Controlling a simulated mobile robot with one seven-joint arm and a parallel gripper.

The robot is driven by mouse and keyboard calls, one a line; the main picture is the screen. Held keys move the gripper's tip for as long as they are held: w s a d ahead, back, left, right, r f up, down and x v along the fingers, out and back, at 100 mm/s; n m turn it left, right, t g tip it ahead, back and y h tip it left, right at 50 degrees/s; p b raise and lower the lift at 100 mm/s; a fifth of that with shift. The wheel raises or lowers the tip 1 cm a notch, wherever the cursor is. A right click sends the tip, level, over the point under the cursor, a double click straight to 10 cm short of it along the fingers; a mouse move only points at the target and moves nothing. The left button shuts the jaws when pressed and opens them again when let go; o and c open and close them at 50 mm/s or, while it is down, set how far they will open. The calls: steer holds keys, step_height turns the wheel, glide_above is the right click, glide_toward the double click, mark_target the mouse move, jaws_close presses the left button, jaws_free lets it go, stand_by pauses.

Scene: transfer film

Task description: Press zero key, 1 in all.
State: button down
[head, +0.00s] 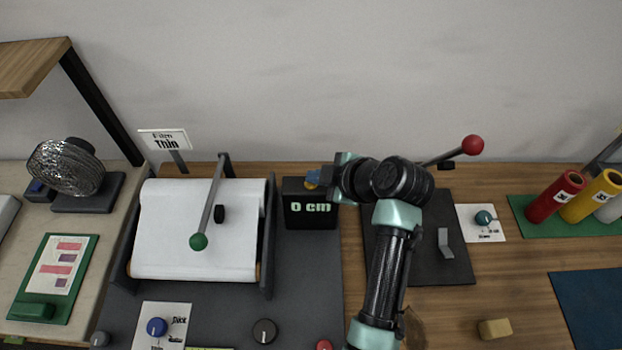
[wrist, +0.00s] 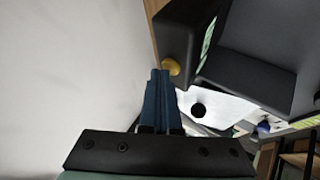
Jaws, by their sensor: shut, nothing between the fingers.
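Left of the box is a white film roll frame with a green-knobbed lever (head: 199,241). A red-knobbed lever (head: 472,145) stands to the right, behind my arm. A "Thin" sign (head: 165,140), a blue dial (head: 157,327) and a dark knob (head: 264,331) are nearby.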

mark_target(316, 186)
steer(key=shift+r+p, duration=0.6)
steer(key=shift+r, duration=0.3)
steer(key=shift+r+p, duration=1.7)
steer(key=shift+r, duration=0.85)
